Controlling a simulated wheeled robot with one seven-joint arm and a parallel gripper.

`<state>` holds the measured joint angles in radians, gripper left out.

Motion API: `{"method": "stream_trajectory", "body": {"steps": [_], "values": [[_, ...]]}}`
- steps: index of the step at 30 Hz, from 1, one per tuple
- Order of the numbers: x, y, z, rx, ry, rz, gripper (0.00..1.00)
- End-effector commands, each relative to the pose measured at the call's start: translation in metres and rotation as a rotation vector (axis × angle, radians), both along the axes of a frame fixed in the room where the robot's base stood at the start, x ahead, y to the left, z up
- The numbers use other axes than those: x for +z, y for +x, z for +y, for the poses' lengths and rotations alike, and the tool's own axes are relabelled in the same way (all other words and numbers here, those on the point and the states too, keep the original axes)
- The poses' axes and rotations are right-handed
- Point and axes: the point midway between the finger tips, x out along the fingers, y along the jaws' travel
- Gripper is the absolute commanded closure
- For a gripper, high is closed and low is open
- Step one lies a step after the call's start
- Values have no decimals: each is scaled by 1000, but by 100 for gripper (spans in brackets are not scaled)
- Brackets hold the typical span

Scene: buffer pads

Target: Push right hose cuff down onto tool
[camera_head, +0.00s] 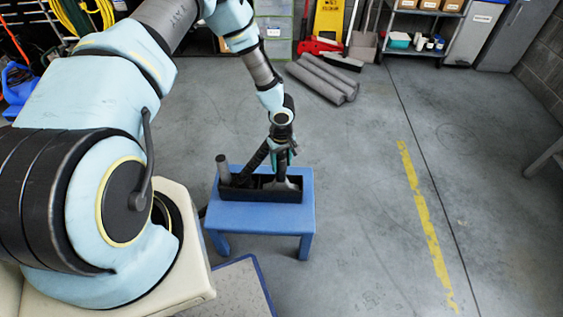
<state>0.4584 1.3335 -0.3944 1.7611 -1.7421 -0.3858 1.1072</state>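My gripper (284,155) points down over the right part of a black holder (262,196) on a small blue table (309,187). A grey tool (281,184) with a flared base and narrow neck stands upright in the holder's right part, just below my gripper. A dark hose (256,160) slants from the holder's left part up to my gripper. Its cuff is at or between the fingers, too small and covered to make out. I cannot tell whether the cuff touches the tool, or whether the fingers are closed.
A grey upright cylinder (223,168) stands at the holder's left end. Grey rolls (322,80) lie on the floor behind. A shelf (418,48) with boxes and a yellow sign (328,18) stand at the back. The floor right of the table is clear.

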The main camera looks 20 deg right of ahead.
Motion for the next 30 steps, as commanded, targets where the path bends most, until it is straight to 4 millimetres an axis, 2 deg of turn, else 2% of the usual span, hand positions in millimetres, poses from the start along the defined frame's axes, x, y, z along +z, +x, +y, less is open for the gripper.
{"method": "stream_trajectory", "body": {"steps": [2, 9, 17, 20, 23, 30], "values": [[0, 0, 0, 0, 0, 0, 39], [0, 0, 0, 0, 0, 0, 12], [0, 0, 0, 0, 0, 0, 12], [7, 0, 0, 1, -1, 0, 12], [21, 1, 0, 3, -2, -1, 12], [69, 1, 0, 2, -2, -1, 12]]}}
